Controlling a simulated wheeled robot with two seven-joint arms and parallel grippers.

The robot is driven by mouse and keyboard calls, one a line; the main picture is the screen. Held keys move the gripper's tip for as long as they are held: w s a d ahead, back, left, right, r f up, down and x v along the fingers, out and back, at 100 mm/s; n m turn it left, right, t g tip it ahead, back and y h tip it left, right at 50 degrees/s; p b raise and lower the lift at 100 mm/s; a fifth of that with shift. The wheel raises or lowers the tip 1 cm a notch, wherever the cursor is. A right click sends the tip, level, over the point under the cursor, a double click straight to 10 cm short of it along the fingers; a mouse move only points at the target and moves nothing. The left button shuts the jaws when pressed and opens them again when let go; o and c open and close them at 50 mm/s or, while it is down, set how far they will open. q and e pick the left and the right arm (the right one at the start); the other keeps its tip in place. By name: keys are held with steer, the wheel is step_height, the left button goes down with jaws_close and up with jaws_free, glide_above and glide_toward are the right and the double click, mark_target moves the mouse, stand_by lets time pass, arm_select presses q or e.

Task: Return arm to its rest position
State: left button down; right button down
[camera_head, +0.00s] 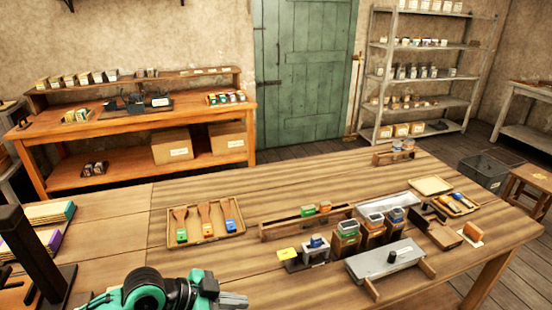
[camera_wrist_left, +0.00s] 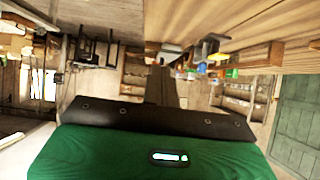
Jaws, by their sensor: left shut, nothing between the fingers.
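My left arm (camera_head: 145,293), green and black, comes in at the bottom edge of the head view, low over the near side of the wooden table (camera_head: 200,262). My left gripper (camera_head: 236,300) shows its grey fingers at the bottom edge, pointing right, shut and empty. It is apart from the tools and blocks on the table. In the left wrist view a green panel with a dark edge (camera_wrist_left: 155,120) fills the lower part. My right gripper is not in view.
A dark upright stand (camera_head: 32,255) is at the left. A tray with brushes (camera_head: 205,237), stamp-like blocks (camera_head: 345,240) and a grey metal plate (camera_head: 385,260) lie ahead and right. Bare tabletop lies between the arm and tray. A shelf (camera_head: 420,75) and workbench (camera_head: 130,124) stand behind.

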arm_select(q)
steer(key=s+f+n+t+y, duration=0.2)
steer(key=s+f+n+y, duration=0.15)
steer(key=s+f, duration=0.35)
steer(key=s+a+f+n+g+y, duration=0.1)
steer(key=s+a+f+n+y, duration=0.25)
steer(key=s+a, duration=0.35)
steer(key=s+a+f+n+g+y, duration=0.1)
steer(key=s+a+f+n+y, duration=0.2)
steer(key=s+a+f+n, duration=0.25)
step_height(320, 180, down, 29)
steer(key=s+a+g, duration=0.1)
steer(key=a+g, duration=0.1)
steer(key=s+a+f, duration=0.3)
steer(key=s+f, duration=1.6)
steer(key=f, duration=0.1)
steer(key=shift+s+g+y, duration=0.35)
steer(key=shift+g+y, duration=0.05)
steer(key=shift+a+m, duration=0.1)
steer(key=shift+m, duration=0.15)
